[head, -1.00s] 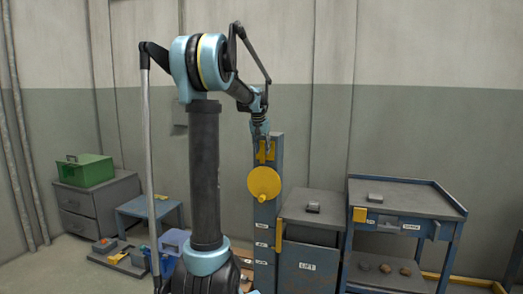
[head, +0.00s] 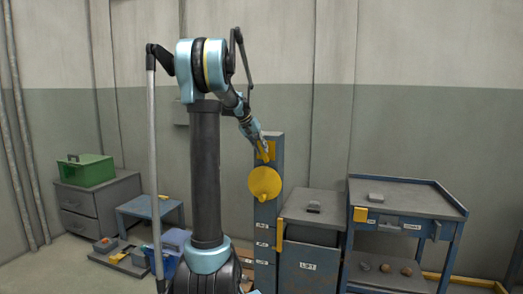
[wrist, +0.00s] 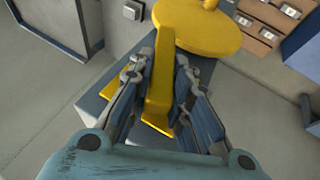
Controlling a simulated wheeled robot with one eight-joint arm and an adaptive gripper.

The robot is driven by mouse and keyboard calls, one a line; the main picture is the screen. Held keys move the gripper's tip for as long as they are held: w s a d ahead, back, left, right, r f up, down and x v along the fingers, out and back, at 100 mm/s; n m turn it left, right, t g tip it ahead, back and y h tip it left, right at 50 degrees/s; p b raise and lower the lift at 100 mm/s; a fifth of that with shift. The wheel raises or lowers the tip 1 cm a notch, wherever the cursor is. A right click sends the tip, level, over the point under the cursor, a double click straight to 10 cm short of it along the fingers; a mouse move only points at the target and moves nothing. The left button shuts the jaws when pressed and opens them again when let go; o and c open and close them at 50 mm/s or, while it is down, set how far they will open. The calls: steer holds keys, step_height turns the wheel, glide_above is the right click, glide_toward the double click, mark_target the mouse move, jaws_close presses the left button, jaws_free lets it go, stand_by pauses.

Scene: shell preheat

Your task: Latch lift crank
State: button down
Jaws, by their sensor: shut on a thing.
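The lift crank is a round yellow disc (head: 265,183) with a small hub on the front of an upright blue-grey post (head: 265,218). It also shows at the top of the wrist view (wrist: 195,32). A yellow latch lever (wrist: 160,85) stands at the post's top, above the disc. My gripper (head: 264,152) reaches down to the post top from the upper left in the head view. In the wrist view my gripper (wrist: 158,100) has its fingers on both sides of the yellow lever, shut on it. The lever's lower end is partly hidden by the fingers.
A cabinet marked LIFT (head: 309,255) stands right of the post, with a shelved blue workbench (head: 405,190) beyond. At the left are a grey drawer unit (head: 100,208) with a green box (head: 85,170) and a low blue table (head: 150,207).

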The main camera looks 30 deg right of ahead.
steer(key=shift+w+a+f+n+g+h, duration=0.25)
steer(key=shift+f+n+g+h, duration=0.3)
steer(key=shift+g+h, duration=0.9)
steer(key=shift+w+a+f+n+g+h, duration=0.35)
steer(key=shift+n+g+h, duration=0.3)
steer(key=shift+g+h, duration=0.8)
steer(key=shift+w+a+f+n+g+h, duration=0.15)
steer(key=shift+f+n+g+h, duration=0.4)
steer(key=shift+g+h, duration=0.85)
steer(key=shift+d+t+h, duration=0.1)
steer(key=shift+t+h, duration=0.2)
steer(key=shift+h, duration=0.4)
steer(key=c, duration=1.5)
jaws_free()
steer(key=shift+r, duration=0.1)
steer(key=v, duration=1.2)
